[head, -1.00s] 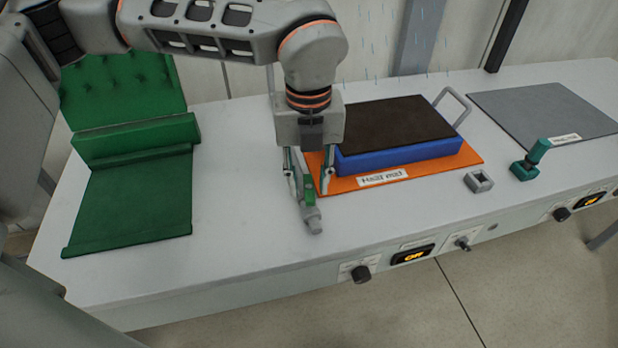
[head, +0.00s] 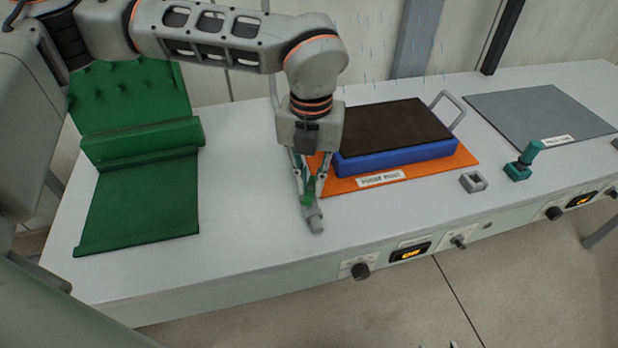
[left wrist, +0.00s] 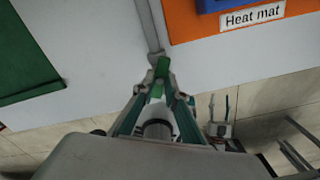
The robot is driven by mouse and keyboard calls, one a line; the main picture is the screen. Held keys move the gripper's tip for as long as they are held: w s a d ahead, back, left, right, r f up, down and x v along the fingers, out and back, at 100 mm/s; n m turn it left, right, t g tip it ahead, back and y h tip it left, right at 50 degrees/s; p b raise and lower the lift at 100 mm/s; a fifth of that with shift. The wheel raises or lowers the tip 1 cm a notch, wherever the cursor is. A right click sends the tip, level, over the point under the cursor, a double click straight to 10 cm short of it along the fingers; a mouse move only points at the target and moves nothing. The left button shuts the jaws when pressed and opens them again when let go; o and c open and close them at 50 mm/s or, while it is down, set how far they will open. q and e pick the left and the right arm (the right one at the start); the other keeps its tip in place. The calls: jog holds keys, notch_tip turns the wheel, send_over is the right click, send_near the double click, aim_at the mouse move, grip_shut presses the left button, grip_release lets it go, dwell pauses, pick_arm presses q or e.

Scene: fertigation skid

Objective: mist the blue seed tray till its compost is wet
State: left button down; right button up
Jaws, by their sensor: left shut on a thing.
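The blue seed tray (head: 395,158), filled with dark brown compost (head: 392,132), sits on the orange heat mat (head: 465,158). In the left wrist view only a corner of the tray (left wrist: 225,4) shows. My left gripper (head: 309,188) is shut on a green and grey handpiece (head: 314,217), left of the mat's front corner. The handpiece's grey end points toward the bench's front edge. It also shows between the fingers in the left wrist view (left wrist: 161,68). Two separate fingertips of my right gripper (head: 437,345) show at the bottom edge, apart and empty.
A grey mat (head: 540,112), a teal handle (head: 524,160) and a small grey block (head: 473,181) are at the right. The front panel has knobs and an OFF display (head: 410,253). Thin blue streaks show behind the tray.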

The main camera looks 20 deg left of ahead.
pick_arm(q)
jog(key=shift+r+m+p, duration=0.25)
jog(key=shift+m+p, duration=0.25)
jog(key=shift+m, duration=0.5)
jog(key=m+p, duration=0.1)
jog(key=m, duration=0.1)
jog(key=shift+m, duration=0.3)
jog(key=shift+m+p, duration=0.55)
jog(key=shift+m, duration=0.35)
jog(key=m+p, duration=0.1)
jog(key=m, duration=0.2)
jog(key=shift+f, duration=0.1)
jog(key=shift+m+p, duration=0.35)
jog(key=shift+m, duration=1.25)
jog(key=shift+f, duration=0.1)
